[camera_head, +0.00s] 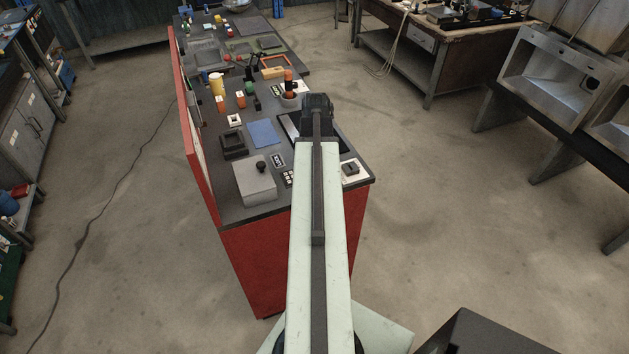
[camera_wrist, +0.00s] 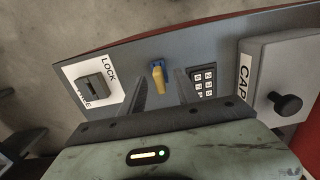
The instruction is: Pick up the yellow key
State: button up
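The yellow key (camera_wrist: 159,79) shows in the wrist view on the grey bench top, with a small blue part (camera_wrist: 157,63) at its far end. It lies between the LOCK plate and a keypad. My gripper (camera_wrist: 162,76) is open, with one dark finger on each side of the key in the picture. I cannot tell how far above the key the fingertips are, and no contact shows. In the head view my gripper (camera_head: 317,104) is over the bench, and I cannot make out the key there.
The LOCK plate (camera_wrist: 95,84) with its dark knob is left of the key. The keypad (camera_wrist: 203,82) is close on the right, with the CAP box (camera_wrist: 285,65) and its black knob (camera_wrist: 287,104) beyond. Many items crowd the bench (camera_head: 232,213) in the head view.

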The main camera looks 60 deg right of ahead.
jog(key=shift+f, duration=0.75)
jog(key=shift+r, duration=0.2)
grip_shut()
